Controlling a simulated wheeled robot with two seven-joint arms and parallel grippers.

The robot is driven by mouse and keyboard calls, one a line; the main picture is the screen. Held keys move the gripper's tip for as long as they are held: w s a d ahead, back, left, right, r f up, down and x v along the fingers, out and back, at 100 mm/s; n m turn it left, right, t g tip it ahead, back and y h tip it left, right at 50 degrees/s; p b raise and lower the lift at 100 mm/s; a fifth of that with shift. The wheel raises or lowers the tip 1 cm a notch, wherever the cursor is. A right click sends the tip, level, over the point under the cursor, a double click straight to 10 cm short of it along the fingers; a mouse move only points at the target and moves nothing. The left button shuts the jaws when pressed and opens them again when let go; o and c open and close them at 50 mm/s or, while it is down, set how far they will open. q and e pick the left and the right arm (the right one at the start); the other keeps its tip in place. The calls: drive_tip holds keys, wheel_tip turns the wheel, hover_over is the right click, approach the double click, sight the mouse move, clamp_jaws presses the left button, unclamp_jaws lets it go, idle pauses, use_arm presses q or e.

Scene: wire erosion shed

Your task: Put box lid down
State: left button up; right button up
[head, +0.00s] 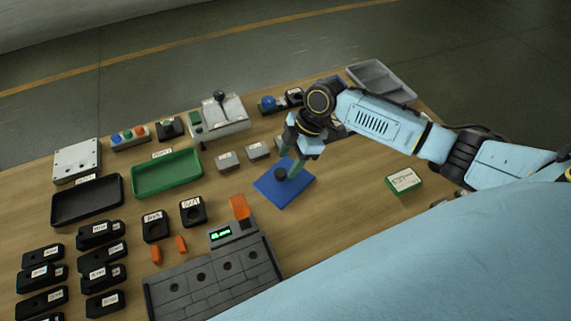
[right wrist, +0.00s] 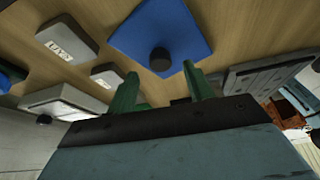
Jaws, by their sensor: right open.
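A blue square lid (head: 284,193) with a round black knob (head: 281,174) lies on the wooden table below my right gripper. In the right wrist view the blue lid (right wrist: 160,25) and its knob (right wrist: 160,60) show just beyond the fingertips. My right gripper (head: 290,166) is open, with its green fingers apart and nothing held between them. The fingertips are close to the knob; I cannot tell whether they touch it. No separate box under the lid can be made out. My left gripper is out of view.
Small grey labelled blocks (head: 228,160) sit behind the lid. A grey fixture with a green display (head: 215,285) and an orange block (head: 239,207) stand to the front left. A green tray (head: 167,175) is at left, a green-white box (head: 403,181) at right. Bare table lies right of the lid.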

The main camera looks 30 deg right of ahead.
drive_tip(key=v, duration=0.8)
drive_tip(key=shift+r+p, duration=0.25)
drive_tip(key=shift+p, duration=0.2)
